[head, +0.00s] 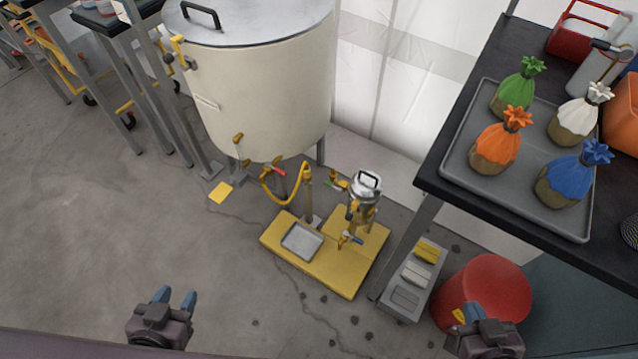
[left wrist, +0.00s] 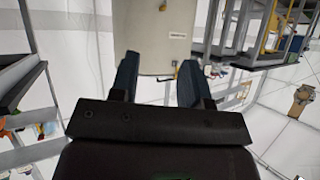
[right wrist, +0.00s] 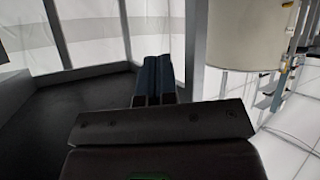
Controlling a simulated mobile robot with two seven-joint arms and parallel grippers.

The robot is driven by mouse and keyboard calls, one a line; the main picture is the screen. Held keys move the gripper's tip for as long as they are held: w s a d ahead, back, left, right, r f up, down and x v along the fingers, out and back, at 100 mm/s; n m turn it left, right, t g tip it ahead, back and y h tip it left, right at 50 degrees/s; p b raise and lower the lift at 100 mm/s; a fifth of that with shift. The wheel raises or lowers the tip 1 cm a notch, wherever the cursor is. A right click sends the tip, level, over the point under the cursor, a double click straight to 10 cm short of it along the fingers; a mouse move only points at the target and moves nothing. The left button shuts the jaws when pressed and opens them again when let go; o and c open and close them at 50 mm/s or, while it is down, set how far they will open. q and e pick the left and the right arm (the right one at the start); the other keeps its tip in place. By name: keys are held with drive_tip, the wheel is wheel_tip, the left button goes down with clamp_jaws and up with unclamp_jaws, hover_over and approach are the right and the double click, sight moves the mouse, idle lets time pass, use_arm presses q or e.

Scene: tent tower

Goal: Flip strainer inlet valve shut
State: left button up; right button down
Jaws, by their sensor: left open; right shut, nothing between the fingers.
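The strainer (head: 366,190) is a small silver canister with a black-handled lid, standing on a yellow platform (head: 318,267). A small valve with a green handle (head: 329,184) sits at its upper left; whether it is the inlet valve I cannot tell. A blue-handled valve (head: 352,239) is low on the strainer's front. A red-handled valve (head: 275,171) sits under the large cream tank (head: 262,85), with a yellow hose (head: 270,192) beside it. My left gripper (head: 176,294) is open and empty, lower left of the platform. My right gripper (head: 472,314) is shut and empty, in front of a red drum. Both are apart from the valves.
A dark table (head: 450,150) at right holds a grey tray (head: 462,158) of tied sacks. The red drum (head: 487,285) and a grey bin (head: 408,298) with blocks stand below it. A shallow metal pan (head: 302,240) lies on the platform. Floor at left is clear.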

use_arm(q)
drive_tip(key=r+p, duration=0.1)
drive_tip(key=p, duration=0.1)
drive_tip(key=s+r+g+p, duration=0.1)
drive_tip(key=r+p, duration=0.1)
drive_tip(key=p, duration=0.1)
drive_tip(key=shift+r, duration=0.1)
use_arm(e)
drive_tip(key=r, duration=0.1)
drive_tip(key=s+r+g, duration=0.1)
drive_tip(key=r, duration=0.1)
drive_tip(key=shift+r, duration=0.1)
use_arm(q)
drive_tip(key=shift+w+d, duration=0.15)
drive_tip(key=shift+d, duration=0.05)
